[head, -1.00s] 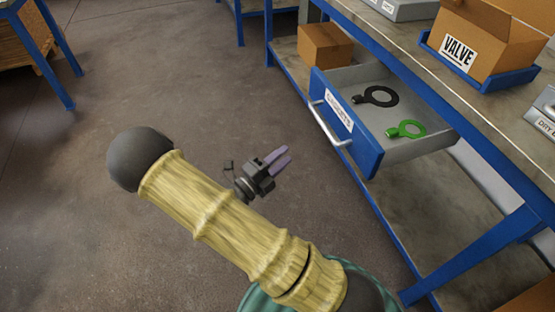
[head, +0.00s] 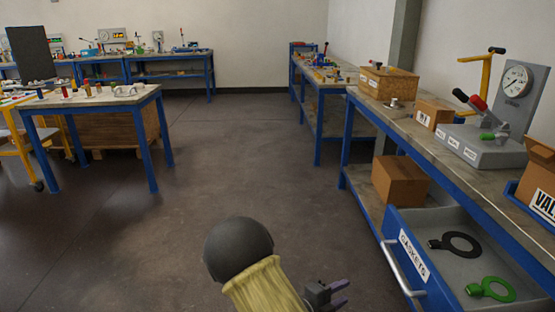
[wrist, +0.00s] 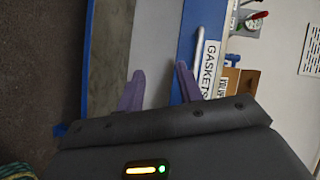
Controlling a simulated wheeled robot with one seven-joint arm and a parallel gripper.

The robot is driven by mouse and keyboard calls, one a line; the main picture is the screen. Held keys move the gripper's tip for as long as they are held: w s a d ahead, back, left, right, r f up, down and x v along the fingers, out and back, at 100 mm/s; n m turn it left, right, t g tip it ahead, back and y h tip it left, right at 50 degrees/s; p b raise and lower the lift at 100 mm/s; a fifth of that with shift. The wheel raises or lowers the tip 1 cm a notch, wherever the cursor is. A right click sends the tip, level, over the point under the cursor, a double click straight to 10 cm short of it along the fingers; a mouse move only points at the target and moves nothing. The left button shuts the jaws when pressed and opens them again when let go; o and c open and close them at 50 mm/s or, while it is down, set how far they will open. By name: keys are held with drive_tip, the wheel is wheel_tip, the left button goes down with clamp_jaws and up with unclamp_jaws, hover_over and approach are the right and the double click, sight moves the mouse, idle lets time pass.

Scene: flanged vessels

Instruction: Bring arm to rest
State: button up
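My gripper (head: 336,291) is low at the bottom of the head view, left of the open gaskets drawer (head: 412,262). Its purple fingers also show in the wrist view (wrist: 158,88), spread apart with nothing between them. My arm, in a yellowish sleeve with a dark round joint, is bent in front of me.
A cardboard box (head: 399,181) sits on the lower shelf behind the drawer. The right-hand bench (head: 436,150) carries a gauge stand (head: 516,82), boxes and a valve bin (head: 541,190). Another table (head: 90,100) stands at left. The floor (head: 230,165) between is clear.

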drive_tip(key=a+r+n+g+y, duration=0.15)
drive_tip(key=a+n+y, duration=0.35)
drive_tip(key=n+y, duration=0.75)
drive_tip(key=s+d+r+n+g+y+p, duration=0.1)
drive_tip(key=s+d+r+n+g, duration=0.1)
drive_tip(key=s+r+n, duration=0.35)
drive_tip(key=s+d+r+n+g, duration=0.1)
drive_tip(key=s+r+n+g, duration=0.1)
drive_tip(key=s+n, duration=0.7)
wheel_tip(320, 180, up, 33)
drive_tip(key=p, duration=3.3)
drive_tip(key=shift+m, duration=0.3)
drive_tip(key=shift+w+f, duration=0.1)
drive_tip(key=shift+f, duration=0.05)
